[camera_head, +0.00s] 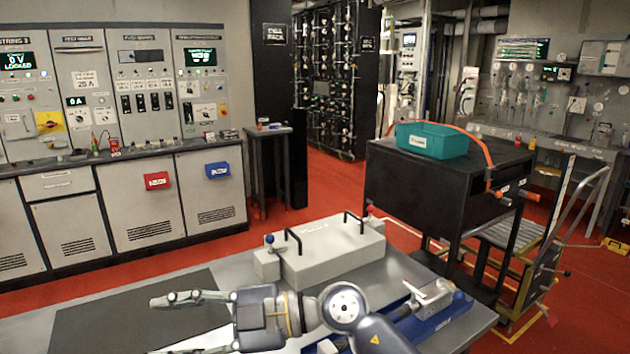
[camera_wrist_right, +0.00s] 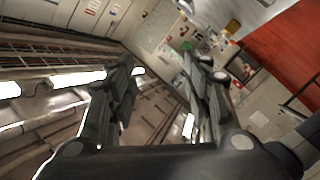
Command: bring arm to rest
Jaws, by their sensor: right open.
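My right arm comes in from the bottom right of the head view, and its gripper (camera_head: 168,325) points left above the grey table (camera_head: 235,268). The upper finger is plain; the lower one is partly cut off by the frame's bottom edge. In the right wrist view the gripper (camera_wrist_right: 158,62) has its two dark fingers wide apart with nothing between them. Beyond them are ceiling lights, walls and some red floor. My left arm and gripper are not in view.
A grey block with black handles (camera_head: 335,262) stands on the table behind my forearm. A blue fixture (camera_head: 435,315) sits at the right. A dark mat (camera_head: 115,318) lies below the gripper. A black cart (camera_head: 410,190) carries a teal bin (camera_head: 432,140). Red floor (camera_head: 325,185) lies beyond.

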